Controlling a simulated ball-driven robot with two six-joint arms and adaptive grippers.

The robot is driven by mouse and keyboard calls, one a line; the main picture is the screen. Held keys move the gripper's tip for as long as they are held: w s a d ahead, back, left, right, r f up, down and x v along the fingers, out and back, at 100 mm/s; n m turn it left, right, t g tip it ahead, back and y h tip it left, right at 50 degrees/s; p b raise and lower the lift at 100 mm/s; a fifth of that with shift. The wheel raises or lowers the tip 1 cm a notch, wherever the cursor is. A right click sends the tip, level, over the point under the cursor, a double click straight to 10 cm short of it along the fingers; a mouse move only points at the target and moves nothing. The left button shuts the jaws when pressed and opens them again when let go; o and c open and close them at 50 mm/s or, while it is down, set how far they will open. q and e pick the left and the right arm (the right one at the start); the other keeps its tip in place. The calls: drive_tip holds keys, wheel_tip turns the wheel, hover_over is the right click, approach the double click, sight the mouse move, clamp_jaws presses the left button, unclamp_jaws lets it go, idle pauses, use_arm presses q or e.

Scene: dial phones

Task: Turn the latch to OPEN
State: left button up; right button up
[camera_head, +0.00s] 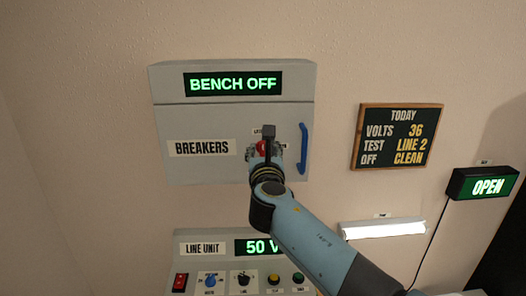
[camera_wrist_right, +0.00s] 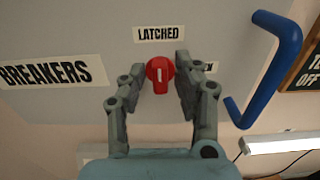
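The latch is a red knob (camera_wrist_right: 160,75) with a white mark, set on the grey breaker box (camera_head: 230,125). In the right wrist view its mark stands upright, towards the "LATCHED" label (camera_wrist_right: 158,33) above it. A second label (camera_wrist_right: 208,67) to its right is mostly hidden behind a finger. My right gripper (camera_wrist_right: 160,68) is open, with one finger on each side of the knob and small gaps showing between. In the head view the right gripper (camera_head: 265,147) covers most of the knob. My left gripper is in neither view.
A blue handle (camera_head: 304,148) sticks out just right of the knob. The box's display (camera_head: 233,84) reads "BENCH OFF". Below stands a line unit (camera_head: 215,262) with switches and knobs. A chalkboard (camera_head: 397,137), a lit lamp (camera_head: 383,229) and an "OPEN" sign (camera_head: 484,185) are to the right.

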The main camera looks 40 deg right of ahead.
clamp_jaws()
